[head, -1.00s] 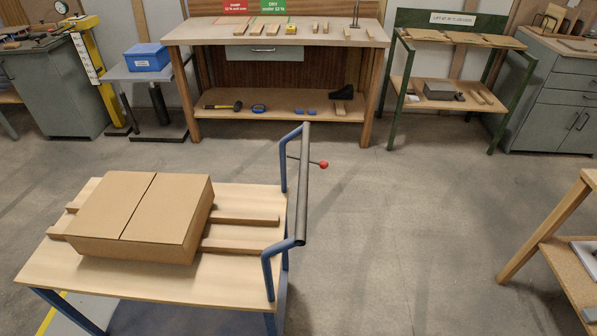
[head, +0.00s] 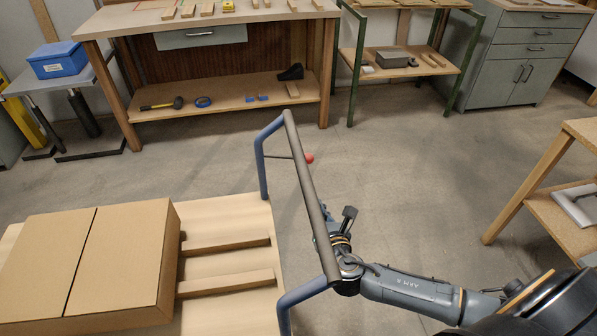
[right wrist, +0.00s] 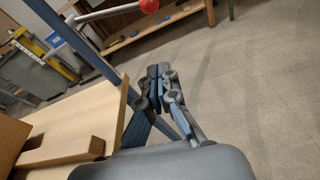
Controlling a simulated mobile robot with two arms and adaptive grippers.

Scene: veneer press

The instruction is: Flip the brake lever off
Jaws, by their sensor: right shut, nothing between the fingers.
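The brake lever (head: 284,157) is a thin dark rod with a red ball knob (head: 309,158), sticking out to the right near the far post of the cart's handle (head: 300,180). The knob (right wrist: 149,5) also shows at the top edge of the right wrist view, with its rod (right wrist: 112,12) running left. My right gripper (head: 348,214) is shut and empty, just right of the handle bar and on the near side of the knob, apart from it. Its closed fingers (right wrist: 158,74) show in the right wrist view, below the knob. My left gripper is not in view.
The cart's wooden top (head: 232,213) carries a large cardboard box (head: 90,260) on wooden strips. The blue handle frame stands close beside my right arm. A wooden shelf unit (head: 545,165) stands at the right. The floor beyond the knob is clear up to the workbench (head: 235,98).

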